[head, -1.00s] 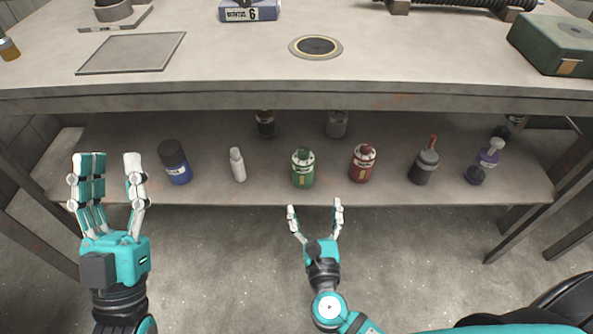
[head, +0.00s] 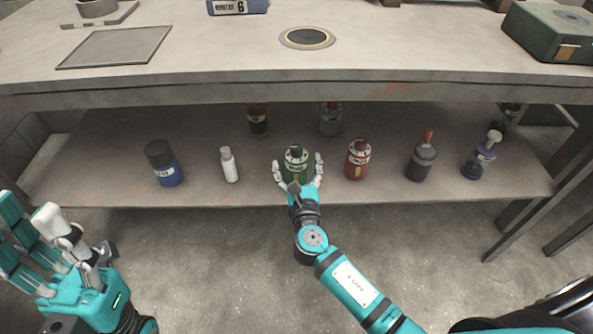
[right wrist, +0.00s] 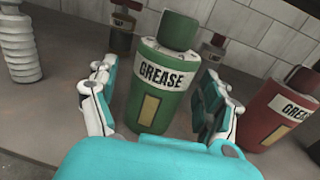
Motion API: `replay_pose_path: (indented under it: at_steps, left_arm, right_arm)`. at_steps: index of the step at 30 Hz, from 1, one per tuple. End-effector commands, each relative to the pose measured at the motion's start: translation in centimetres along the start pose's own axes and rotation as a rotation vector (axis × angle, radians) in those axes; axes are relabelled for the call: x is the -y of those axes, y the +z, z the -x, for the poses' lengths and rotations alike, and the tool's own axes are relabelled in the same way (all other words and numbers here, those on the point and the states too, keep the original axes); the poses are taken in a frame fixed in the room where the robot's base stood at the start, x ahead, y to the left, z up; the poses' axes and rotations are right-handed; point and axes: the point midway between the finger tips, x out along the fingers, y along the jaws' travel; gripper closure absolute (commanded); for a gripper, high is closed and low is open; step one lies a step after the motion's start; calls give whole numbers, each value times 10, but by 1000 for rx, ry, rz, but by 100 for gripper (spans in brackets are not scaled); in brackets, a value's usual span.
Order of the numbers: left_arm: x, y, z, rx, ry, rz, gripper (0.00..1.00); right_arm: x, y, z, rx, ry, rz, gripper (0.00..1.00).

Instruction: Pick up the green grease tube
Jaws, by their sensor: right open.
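The green grease tube (head: 296,160) stands upright on the lower shelf, between a white bottle and a red tube. In the right wrist view it (right wrist: 163,88) shows its "GREASE" label and green cap. My right gripper (head: 298,168) is open, with one finger on each side of the green tube. In the right wrist view the fingers (right wrist: 157,98) are at its left and right, and the right finger looks very close to it. My left gripper (head: 25,225) is at the lower left, away from the shelf, with its fingers apart and nothing seen between them.
On the lower shelf (head: 110,190) stand a blue bottle (head: 165,165), a white bottle (head: 229,165), a red grease tube (head: 358,160), a dark bottle (head: 421,160) and a purple spray bottle (head: 480,158). More containers stand behind. The table top (head: 400,55) overhangs the shelf.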

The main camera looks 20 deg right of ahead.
Motion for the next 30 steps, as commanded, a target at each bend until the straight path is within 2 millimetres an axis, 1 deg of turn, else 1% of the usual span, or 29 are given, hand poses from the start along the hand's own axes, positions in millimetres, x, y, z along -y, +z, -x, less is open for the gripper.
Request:
replay_pose_path:
  at_steps: [1, 3, 9, 10, 24, 25, 30]
  left_arm:
    - [0, 0, 2, 0, 0, 0, 60]
    - [0, 0, 2, 1, 0, 0, 60]
    - [0, 0, 2, 2, 0, -1, 60]
    - [0, 1, 2, 2, 0, -1, 60]
    - [0, 1, 2, 4, 0, 0, 60]
    - [0, 1, 2, 4, 0, 0, 60]
    - [0, 1, 2, 4, 0, 0, 60]
  right_arm:
    - [0, 0, -5, 1, 1, -1, 18]
    - [-1, 0, -8, -1, 1, -2, 18]
    - [0, 0, -9, -1, 1, -1, 18]
    - [0, 0, -8, -1, 1, -1, 20]
    - [0, 0, -8, -1, 1, -1, 81]
    - [0, 0, -8, -1, 1, -1, 84]
    - [0, 1, -8, 0, 1, -1, 85]
